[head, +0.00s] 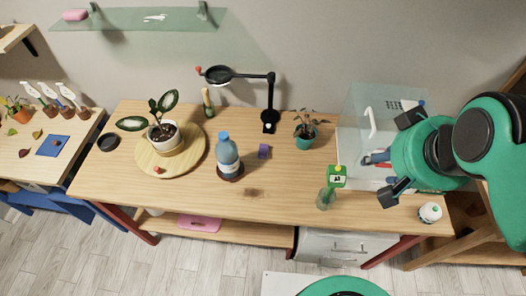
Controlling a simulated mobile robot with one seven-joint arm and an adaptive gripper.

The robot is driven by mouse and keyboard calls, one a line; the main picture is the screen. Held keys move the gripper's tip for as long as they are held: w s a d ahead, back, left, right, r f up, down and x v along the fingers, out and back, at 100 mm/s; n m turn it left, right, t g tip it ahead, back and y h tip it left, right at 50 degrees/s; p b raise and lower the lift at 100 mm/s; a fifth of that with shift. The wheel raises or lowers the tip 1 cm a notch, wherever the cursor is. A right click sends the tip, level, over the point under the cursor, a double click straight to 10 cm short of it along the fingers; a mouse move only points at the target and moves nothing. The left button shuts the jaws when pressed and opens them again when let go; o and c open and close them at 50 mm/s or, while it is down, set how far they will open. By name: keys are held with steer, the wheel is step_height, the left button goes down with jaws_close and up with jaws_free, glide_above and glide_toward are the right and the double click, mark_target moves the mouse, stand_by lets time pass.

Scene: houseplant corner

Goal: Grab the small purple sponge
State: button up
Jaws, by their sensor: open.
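A small purple block (263,151), which looks like the sponge, lies on the wooden table (255,192) near the middle. It is right of the blue bottle and left of the teal plant pot. Nothing touches it from what I can see. My gripper (396,157) is at the right, over or in front of the clear glass tank, well apart from the purple block. Its two black fingers are spread wide and nothing shows between them in its grip.
A blue bottle (228,158) stands left of the block. A black magnifier lamp (270,112) and a teal potted plant (305,138) are behind it. The clear tank (362,110) occupies the right side.

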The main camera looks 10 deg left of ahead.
steer(key=o, duration=0.6)
steer(key=w+a+f+n+g, duration=0.1)
steer(key=w+a+f+n, duration=0.2)
steer(key=w, duration=0.4)
steer(key=w+a+f+n+g+y, duration=0.1)
steer(key=w+a+f+n, duration=0.15)
steer(key=w+a, duration=0.3)
steer(key=w+a+f+n+g, duration=0.1)
steer(key=w+a+f+n, duration=0.2)
steer(key=w, duration=0.5)
steer(key=w+a+f+n+g, duration=0.1)
steer(key=w+a+f+n, duration=0.3)
steer(key=a+f, duration=0.3)
steer(key=w+a+f+n+g, duration=0.1)
steer(key=w+a+f+n, duration=0.3)
steer(key=f, duration=0.8)
steer(key=w+a, duration=0.2)
steer(key=a, duration=0.1)
steer(key=shift+a+n+g+y, duration=0.25)
steer(key=shift+n+g+y, duration=0.05)
steer(key=shift+n+y, duration=0.1)
